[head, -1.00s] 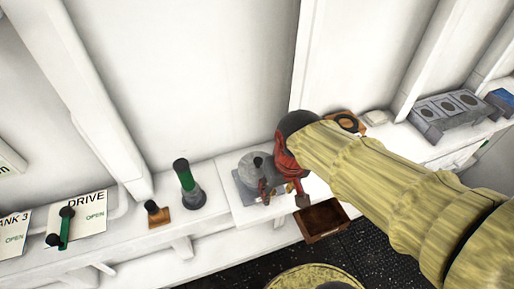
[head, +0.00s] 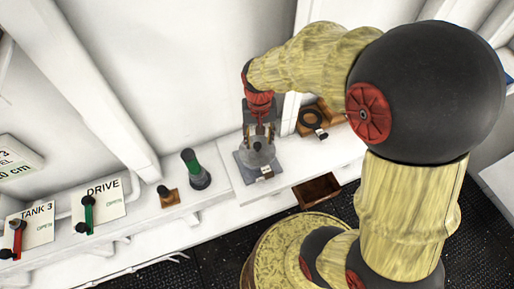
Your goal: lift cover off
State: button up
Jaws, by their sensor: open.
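The cover (head: 257,157) is a grey round lid with a dark knob on top. It sits on a square grey base (head: 243,172) on the white shelf. A small pale tag shows at its front. My gripper (head: 259,139) points down right above the cover, with its fingers on either side of the knob. The fingers look apart, and I cannot tell whether they touch the knob.
An open brown box (head: 317,190) projects at the shelf's front. A green-and-black cylinder (head: 194,168) and a small wooden block (head: 168,197) stand left. Lever panels (head: 100,202) are farther left.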

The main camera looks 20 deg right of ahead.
aim_at(257, 145)
jog(key=f, duration=0.5)
jog(key=shift+w+a+f, duration=0.15)
jog(key=shift+w, duration=0.2)
jog(key=c, duration=0.3)
jog(key=c, duration=0.8)
grip_shut()
